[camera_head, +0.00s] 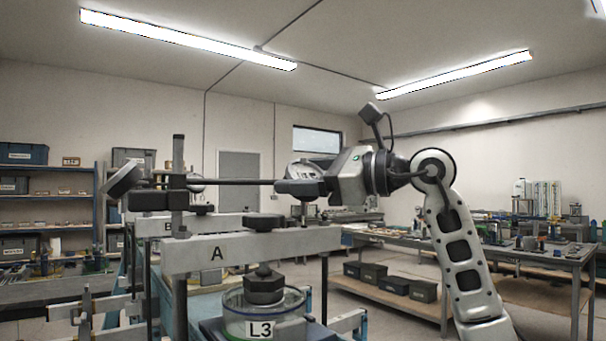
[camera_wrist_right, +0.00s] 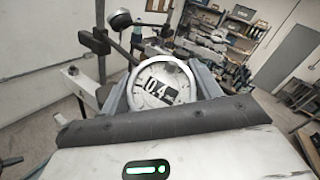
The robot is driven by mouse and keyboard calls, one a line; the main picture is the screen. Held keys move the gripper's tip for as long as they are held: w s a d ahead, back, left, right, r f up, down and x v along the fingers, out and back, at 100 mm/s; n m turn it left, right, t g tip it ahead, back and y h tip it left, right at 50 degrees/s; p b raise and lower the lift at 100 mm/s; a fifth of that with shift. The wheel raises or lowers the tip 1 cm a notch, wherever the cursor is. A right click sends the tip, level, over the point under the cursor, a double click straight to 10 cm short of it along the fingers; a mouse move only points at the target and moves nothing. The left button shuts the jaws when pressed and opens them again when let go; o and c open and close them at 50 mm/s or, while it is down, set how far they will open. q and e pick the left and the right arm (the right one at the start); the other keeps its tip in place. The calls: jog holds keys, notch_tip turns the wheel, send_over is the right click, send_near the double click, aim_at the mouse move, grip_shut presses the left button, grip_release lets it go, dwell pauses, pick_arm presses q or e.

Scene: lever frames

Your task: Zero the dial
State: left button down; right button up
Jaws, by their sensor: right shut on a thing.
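The dial (camera_wrist_right: 163,86) has a round pale face with a light rim. In the right wrist view it sits between my right gripper's two fingers, and dark digits that look like 0.4 show on it. In the head view the dial (camera_head: 304,169) shows at the end of a long dark rod (camera_head: 235,182). My right gripper (camera_head: 306,184) comes in from the right and is shut on the dial; it also shows in the right wrist view (camera_wrist_right: 160,90). The rod runs left to the upright post of lever frame A (camera_head: 250,246). My left gripper is in neither view.
A clear round vessel marked L3 (camera_head: 261,328) stands below the beam, with a dark hex-shaped block (camera_head: 264,287) above it. A frame marked B stands behind. A workbench (camera_head: 480,245) with tools is at right. Shelves (camera_head: 50,170) stand at left.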

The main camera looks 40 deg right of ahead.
jog(key=shift+r+n+g+y+p, duration=0.2)
jog(key=shift+n+g+y+p, duration=0.6)
jog(key=shift+n, duration=0.4)
jog(key=shift+n+g+p, duration=0.4)
jog(key=shift+n+p, duration=0.2)
jog(key=shift+p, duration=0.05)
jog(key=shift+n+g+y+p, duration=0.3)
jog(key=shift+n+g+p, duration=0.1)
jog(key=shift+n, duration=0.1)
jog(key=shift+a+f+n+g+y, duration=0.1)
jog(key=shift+f+n+g+y, duration=0.2)
jog(key=shift+n, duration=0.1)
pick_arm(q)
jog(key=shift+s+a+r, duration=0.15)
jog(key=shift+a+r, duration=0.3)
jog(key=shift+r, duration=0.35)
pick_arm(e)
jog(key=o, duration=1)
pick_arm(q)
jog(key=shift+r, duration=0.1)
pick_arm(e)
jog(key=shift+s, duration=0.1)
